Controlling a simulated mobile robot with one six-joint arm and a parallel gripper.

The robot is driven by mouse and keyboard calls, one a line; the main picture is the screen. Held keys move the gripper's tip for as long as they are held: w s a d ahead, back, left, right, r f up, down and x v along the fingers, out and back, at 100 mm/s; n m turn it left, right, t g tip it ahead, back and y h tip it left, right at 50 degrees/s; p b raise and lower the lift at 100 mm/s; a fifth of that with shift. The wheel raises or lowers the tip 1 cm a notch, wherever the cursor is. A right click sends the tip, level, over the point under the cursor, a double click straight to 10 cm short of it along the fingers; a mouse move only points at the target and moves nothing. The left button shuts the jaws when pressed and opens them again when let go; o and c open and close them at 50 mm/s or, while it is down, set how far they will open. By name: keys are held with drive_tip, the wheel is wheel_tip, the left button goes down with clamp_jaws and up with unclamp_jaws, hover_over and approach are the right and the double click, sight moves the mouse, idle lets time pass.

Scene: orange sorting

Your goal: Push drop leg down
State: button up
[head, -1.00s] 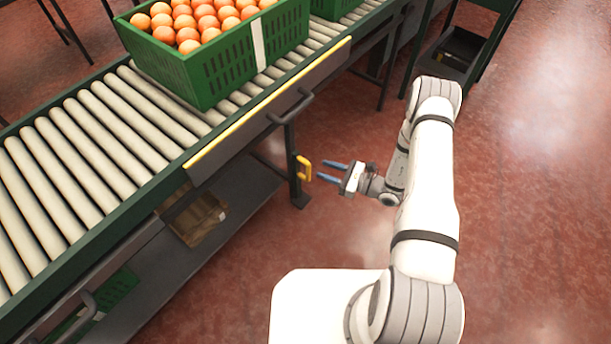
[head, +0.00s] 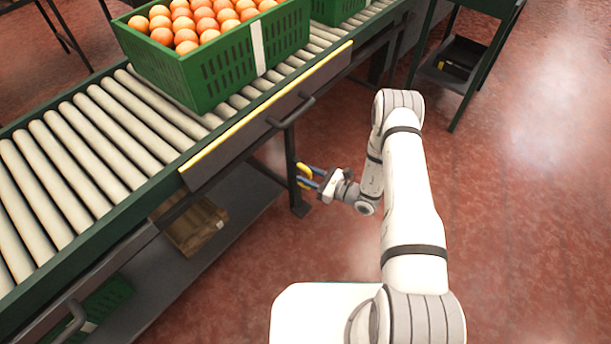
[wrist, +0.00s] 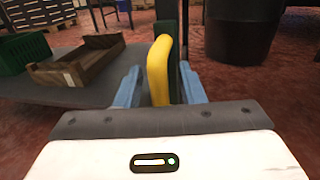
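The dark drop leg (head: 292,165) stands below the conveyor's near side, its foot at floor level. A yellow handle (head: 304,169) sticks out from its lower part. My gripper (head: 307,177) is at the handle. In the wrist view the yellow handle (wrist: 158,72) rises between the two blue fingers of my gripper (wrist: 161,88), one on each side. The fingers are apart, with a gap showing on the left; contact on the right is unclear. Part of the leg is hidden behind the handle in the wrist view.
The roller conveyor (head: 85,215) runs above, with a yellow-edged panel (head: 265,118) and a green crate (head: 205,85) of oranges. A lower shelf (head: 245,200) holds a brown wooden crate (head: 195,228). A dark bin (wrist: 243,30) stands beyond. Red floor is clear at right.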

drive_tip(key=shift+c, duration=0.2)
clamp_jaws()
drive_tip(key=shift+f, duration=0.1)
wheel_tip(320, 180, down, 5)
drive_tip(key=b, duration=0.3)
drive_tip(key=shift+w+d+f+b, duration=0.1)
drive_tip(key=shift+b, duration=0.25)
drive_tip(key=shift+o, duration=0.2)
unclamp_jaws()
